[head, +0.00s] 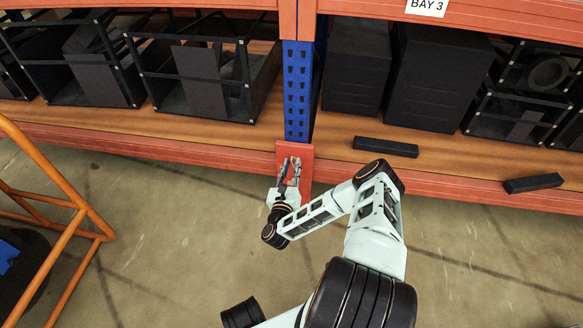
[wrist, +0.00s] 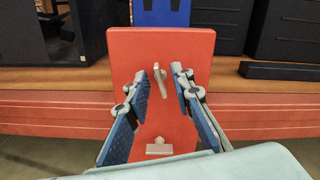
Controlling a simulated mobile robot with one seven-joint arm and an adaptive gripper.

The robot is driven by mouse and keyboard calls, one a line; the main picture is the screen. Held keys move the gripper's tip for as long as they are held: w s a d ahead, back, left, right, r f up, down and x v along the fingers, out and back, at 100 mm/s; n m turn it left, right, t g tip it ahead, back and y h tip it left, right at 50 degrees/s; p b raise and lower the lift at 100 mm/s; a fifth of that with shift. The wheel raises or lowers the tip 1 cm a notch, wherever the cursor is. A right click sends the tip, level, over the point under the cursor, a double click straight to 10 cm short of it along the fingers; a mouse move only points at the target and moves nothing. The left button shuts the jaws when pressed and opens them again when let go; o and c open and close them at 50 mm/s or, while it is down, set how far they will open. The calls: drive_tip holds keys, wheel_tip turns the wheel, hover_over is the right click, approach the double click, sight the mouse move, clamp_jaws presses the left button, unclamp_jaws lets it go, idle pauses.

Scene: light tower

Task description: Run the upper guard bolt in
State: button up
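The red guard plate (wrist: 185,50) stands upright at the foot of the blue rack post, and it also shows in the head view (head: 308,150). The upper guard bolt (wrist: 161,80) is a small pale metal piece with a slightly tilted, upright bar-shaped head. The lower guard bolt (wrist: 159,149) has its bar-shaped head lying level near the plate's bottom. My gripper (wrist: 166,72) is open, with one finger on each side of the upper bolt. Gaps show between fingers and bolt; I cannot tell how far the tips are from the plate. In the head view my gripper (head: 289,172) covers much of the plate.
The blue post (head: 297,90) rises behind the plate between orange shelf beams. Black crates (head: 205,85) and black boxes (head: 436,78) fill the shelf. Black bars lie at the shelf's front (head: 386,147) and edge (head: 533,183). An orange frame (head: 85,215) stands left on open floor.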

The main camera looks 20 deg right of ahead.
sight(291, 147)
wheel_tip(291, 147, up, 9)
drive_tip(key=shift+r, duration=0.2)
drive_tip(key=shift+a, duration=0.1)
idle(0.5)
